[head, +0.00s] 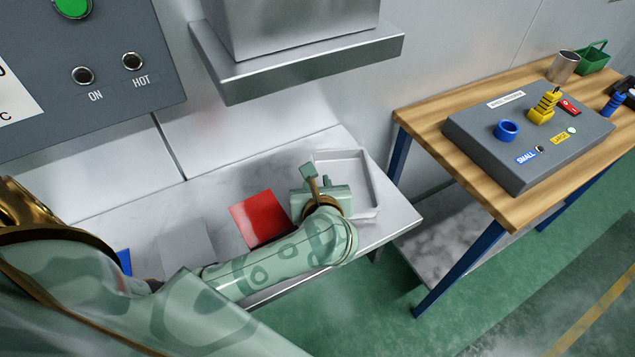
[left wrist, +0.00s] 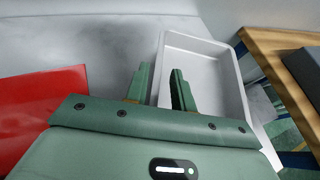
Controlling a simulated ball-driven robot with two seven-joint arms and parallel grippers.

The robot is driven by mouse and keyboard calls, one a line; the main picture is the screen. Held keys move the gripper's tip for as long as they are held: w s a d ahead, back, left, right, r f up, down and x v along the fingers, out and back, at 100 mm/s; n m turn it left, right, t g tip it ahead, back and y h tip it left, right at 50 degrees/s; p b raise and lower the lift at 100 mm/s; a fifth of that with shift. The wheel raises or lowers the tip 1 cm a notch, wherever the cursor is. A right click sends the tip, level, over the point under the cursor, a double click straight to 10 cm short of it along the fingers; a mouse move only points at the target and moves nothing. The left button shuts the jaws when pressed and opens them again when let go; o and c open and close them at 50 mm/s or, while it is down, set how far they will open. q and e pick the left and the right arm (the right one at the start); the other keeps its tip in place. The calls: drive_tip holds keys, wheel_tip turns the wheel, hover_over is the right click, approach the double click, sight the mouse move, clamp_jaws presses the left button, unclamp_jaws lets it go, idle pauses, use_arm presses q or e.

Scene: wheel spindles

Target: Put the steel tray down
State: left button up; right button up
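The steel tray (head: 367,165) is a shallow grey rectangular tray with raised walls. In the head view it appears to lie flat at the right end of the steel bench (head: 395,217), and it looks empty. My left gripper (head: 309,171) is at the tray's left side. In the left wrist view the tray (left wrist: 205,45) extends ahead and to the right of the fingers. The two left fingers (left wrist: 160,88) stand apart with a clear gap, and the tray's left wall runs between them. My forearm hides the tray's near left corner in the head view. My right gripper is not in view.
A red square (head: 262,217), a grey square (head: 186,243) and a blue one (head: 124,261) lie on the bench to the left. A steel shelf (head: 300,68) overhangs behind. A wooden table (head: 440,150) with a grey spindle block (head: 530,150) stands at right.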

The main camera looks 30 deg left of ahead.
use_arm(q)
drive_tip(key=shift+r, duration=0.1)
drive_tip(key=shift+s+d+r, duration=0.15)
drive_tip(key=p+v, duration=0.2)
drive_tip(key=v, duration=0.9)
drive_tip(key=shift+s+d+r, duration=0.1)
drive_tip(key=shift+s, duration=0.15)
